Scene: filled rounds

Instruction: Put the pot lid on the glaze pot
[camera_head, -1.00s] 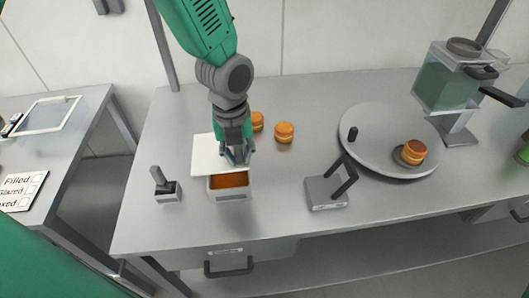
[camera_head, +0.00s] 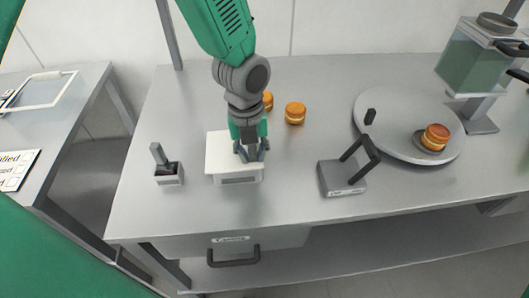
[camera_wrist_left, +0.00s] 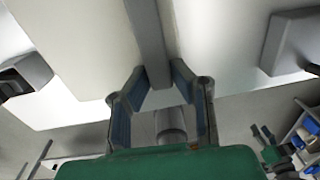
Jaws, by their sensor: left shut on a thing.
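The white pot lid (camera_head: 220,152) lies flat over the glaze pot (camera_head: 241,179), covering its opening; a strip of the pot's pale front wall shows below the lid. I cannot tell whether the lid rests fully on the rim. My left gripper (camera_head: 252,156) is shut on the lid's handle, above the right part of the lid. In the left wrist view, the fingers (camera_wrist_left: 158,76) close around the grey handle bar (camera_wrist_left: 148,35), with the white lid (camera_wrist_left: 75,50) behind it. My right gripper is not in view.
A small holder (camera_head: 168,175) with an upright handle stands left of the pot. A grey block with a dark frame (camera_head: 340,180) stands to the right. Orange filled rounds (camera_head: 295,114) lie behind. A turntable (camera_head: 385,125) holds another round, near a green-tanked dispenser (camera_head: 470,62).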

